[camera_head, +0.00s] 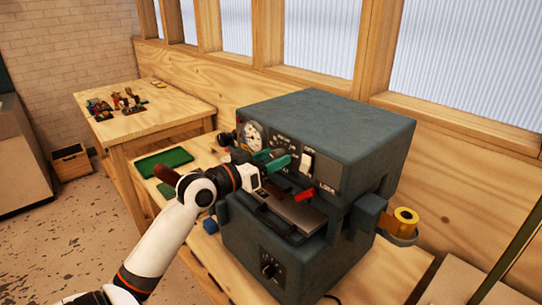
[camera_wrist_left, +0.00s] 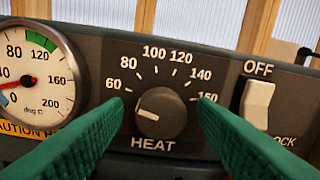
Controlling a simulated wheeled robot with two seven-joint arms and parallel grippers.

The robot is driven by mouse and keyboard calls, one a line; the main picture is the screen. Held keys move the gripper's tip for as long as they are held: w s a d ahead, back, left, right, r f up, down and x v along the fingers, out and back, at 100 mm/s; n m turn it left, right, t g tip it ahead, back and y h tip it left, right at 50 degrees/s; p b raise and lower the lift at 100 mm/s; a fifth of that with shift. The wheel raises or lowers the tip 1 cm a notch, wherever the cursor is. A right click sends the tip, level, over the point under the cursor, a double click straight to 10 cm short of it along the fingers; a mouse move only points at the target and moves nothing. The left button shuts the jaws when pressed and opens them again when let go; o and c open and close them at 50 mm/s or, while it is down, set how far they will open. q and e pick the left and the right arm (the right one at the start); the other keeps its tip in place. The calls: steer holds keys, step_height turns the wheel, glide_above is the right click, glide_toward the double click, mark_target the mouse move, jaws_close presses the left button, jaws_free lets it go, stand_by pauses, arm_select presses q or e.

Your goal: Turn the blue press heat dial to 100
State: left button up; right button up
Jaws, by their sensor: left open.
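The press (camera_head: 330,130) is a dark blue-grey machine on the wooden bench. Its heat dial (camera_wrist_left: 160,112) is a round dark knob above the word HEAT in the left wrist view. The dial's pale pointer mark is at its left side, below the 60 on the scale; 100 is printed near the top. My left gripper (camera_head: 276,161) is at the press's front panel. Its green fingers (camera_wrist_left: 158,125) are open, one on each side of the dial, with gaps to the knob. The dial cannot be made out in the head view. My right gripper is not in view.
A round gauge (camera_wrist_left: 35,80) is left of the dial, and an OFF/LOCK rocker switch (camera_wrist_left: 257,102) is right of it. A red handle (camera_head: 304,195) sits below the panel. A gold roll (camera_head: 403,219) is at the press's right side. A green tray (camera_head: 163,162) lies left.

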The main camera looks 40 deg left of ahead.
arm_select(q)
steer(key=c, duration=1)
steer(key=shift+o, duration=0.2)
steer(key=shift+f+m+b, duration=0.15)
steer(key=shift+m+b, duration=0.85)
steer(key=shift+m, duration=0.3)
steer(key=m+b, duration=0.1)
steer(key=m, duration=0.1)
steer(key=shift+m, duration=0.3)
steer(key=m, duration=0.2)
steer(key=shift+m, duration=0.3)
steer(key=shift+r+m+p, duration=0.2)
steer(key=shift+m+p, duration=0.35)
steer(key=shift+m, duration=1.25)
